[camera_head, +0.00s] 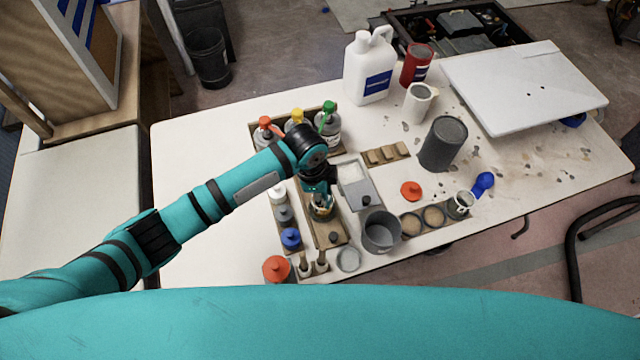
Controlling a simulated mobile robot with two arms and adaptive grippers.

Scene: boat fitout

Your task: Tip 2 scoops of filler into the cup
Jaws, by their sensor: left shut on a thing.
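My left gripper (319,190) reaches in from the left and points down over the middle of the table. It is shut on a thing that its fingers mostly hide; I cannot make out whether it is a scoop. Just below it is a small holder with tools (321,209). A grey bin (362,195) with pale, filler-like contents stands just right of the gripper. A grey open cup (381,233) stands further right and nearer me. Its inside looks grey, and I cannot tell its contents. A blue scoop-like thing (483,184) lies at the right. My right gripper is not in view.
Bottles with coloured tops (298,128) stand in a rack behind the gripper. A row of round pots (433,217) is right of the cup. The table's left part is clear.

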